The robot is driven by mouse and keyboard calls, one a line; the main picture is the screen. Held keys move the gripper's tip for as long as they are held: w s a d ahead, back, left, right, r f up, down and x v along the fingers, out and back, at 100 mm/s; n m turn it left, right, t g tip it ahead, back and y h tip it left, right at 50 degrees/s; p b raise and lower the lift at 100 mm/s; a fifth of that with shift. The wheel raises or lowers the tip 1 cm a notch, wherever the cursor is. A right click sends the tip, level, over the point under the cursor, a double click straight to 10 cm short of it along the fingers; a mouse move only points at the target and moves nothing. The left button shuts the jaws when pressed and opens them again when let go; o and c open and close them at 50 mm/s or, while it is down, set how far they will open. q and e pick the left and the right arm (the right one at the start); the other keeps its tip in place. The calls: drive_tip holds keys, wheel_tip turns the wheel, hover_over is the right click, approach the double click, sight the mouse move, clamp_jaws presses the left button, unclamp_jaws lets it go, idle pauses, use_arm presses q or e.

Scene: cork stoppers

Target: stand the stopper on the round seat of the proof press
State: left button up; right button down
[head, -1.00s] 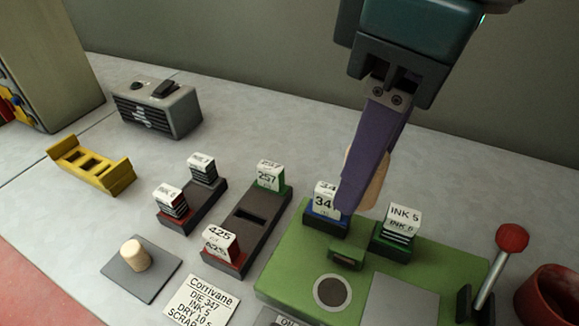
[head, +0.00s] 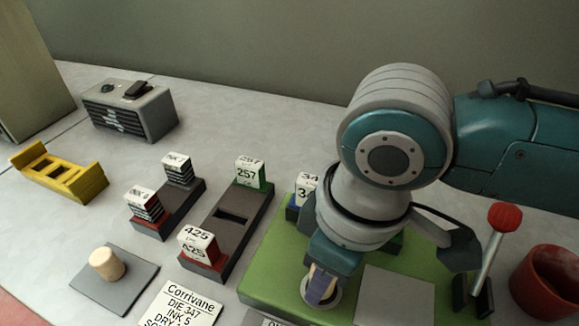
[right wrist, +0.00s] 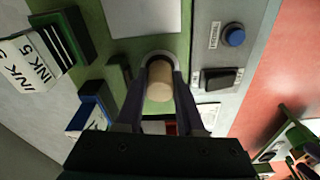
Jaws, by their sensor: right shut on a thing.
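My right gripper (head: 320,290) points down at the round seat (head: 334,301) of the green proof press (head: 262,277). In the right wrist view its two dark fingers (right wrist: 161,95) are shut on a tan cork stopper (right wrist: 160,82). The stopper's lower end is at or just above the seat (right wrist: 157,56); I cannot tell whether it touches. In the head view the stopper is mostly hidden by the gripper. My left gripper is not in view.
A second cork (head: 107,263) stands on a grey pad (head: 125,288) at the left. The red-knobbed lever (head: 490,255) and red cup (head: 548,284) are at the right. Racks with labelled blocks (head: 222,233) lie left of the press. A blue button (right wrist: 234,36) is near the seat.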

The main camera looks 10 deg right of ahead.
drive_tip(key=shift+f, duration=0.15)
drive_tip(key=c, duration=0.5)
unclamp_jaws()
drive_tip(key=r+p, duration=0.1)
drive_tip(key=r, duration=0.6)
drive_tip(key=d+r+p, duration=0.1)
drive_tip(key=r, duration=0.3)
drive_tip(key=shift+s+p, duration=0.3)
drive_tip(key=shift+s, duration=0.1)
drive_tip(key=s+a+m+t+y, duration=0.1)
drive_tip(key=s+a+y, duration=0.2)
drive_tip(key=s+a, duration=0.1)
drive_tip(key=s+d+f+m+h, duration=0.1)
drive_tip(key=s+d+m, duration=0.1)
drive_tip(key=d, duration=0.2)
drive_tip(key=s+d+m+t+h, duration=0.1)
drive_tip(key=s+d+m, duration=0.1)
drive_tip(key=s+d, duration=0.1)
drive_tip(key=s+d+f+m+h, duration=0.1)
drive_tip(key=s+d+m, duration=0.1)
drive_tip(key=d, duration=0.3)
drive_tip(key=shift+s+d+f+t+h, duration=0.2)
drive_tip(key=shift+f+t+h, duration=0.1)
drive_tip(key=shift+h, duration=0.1)
